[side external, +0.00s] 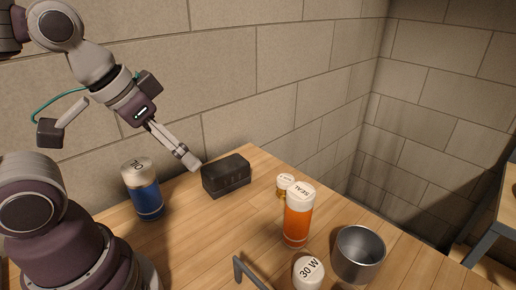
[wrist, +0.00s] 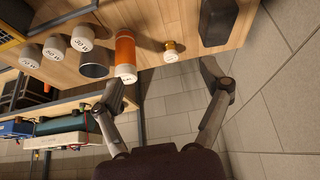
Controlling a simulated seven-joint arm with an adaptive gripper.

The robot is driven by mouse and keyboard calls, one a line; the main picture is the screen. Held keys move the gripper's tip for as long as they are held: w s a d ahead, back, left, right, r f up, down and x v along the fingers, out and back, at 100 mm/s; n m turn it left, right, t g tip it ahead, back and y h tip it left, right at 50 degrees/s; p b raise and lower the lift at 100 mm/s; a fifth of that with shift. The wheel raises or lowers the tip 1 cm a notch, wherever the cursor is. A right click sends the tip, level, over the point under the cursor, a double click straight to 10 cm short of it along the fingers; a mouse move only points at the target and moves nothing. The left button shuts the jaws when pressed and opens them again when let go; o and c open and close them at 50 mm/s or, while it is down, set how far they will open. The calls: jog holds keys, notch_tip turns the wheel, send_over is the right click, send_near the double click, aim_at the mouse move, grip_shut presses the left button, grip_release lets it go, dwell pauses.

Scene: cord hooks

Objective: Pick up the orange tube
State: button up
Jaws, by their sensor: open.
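The orange tube (side external: 297,222) has a white cap marked SEAL and stands upright on the wooden table. It also shows in the wrist view (wrist: 125,52), at the upper middle left. My gripper (side external: 190,163) is up and to the left of the tube in the side view, near the black box. In the wrist view my gripper (wrist: 163,88) has its two fingers spread wide with nothing between them. The tube is apart from the fingers, beyond the left one in that view.
A small white-capped bottle (side external: 284,186) stands just behind the tube. A metal cup (side external: 358,254) and a white-capped 30 W container (side external: 308,273) stand in front. A black box (side external: 226,176) and a blue oil can (side external: 145,192) are to the left. A grey metal bracket (side external: 247,272) is at the front edge.

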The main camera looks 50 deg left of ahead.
jog(key=m+g+h, duration=0.2)
jog(key=m+h, duration=0.1)
jog(key=m, duration=0.6)
send_near(299, 204)
jog(key=w+a+f, duration=0.1)
jog(key=f, duration=0.1)
jog(key=x, duration=1)
jog(key=shift+w+a+f, duration=0.15)
jog(key=shift+w+f, duration=0.1)
jog(key=shift+w, duration=0.25)
jog(key=c, duration=1.3)
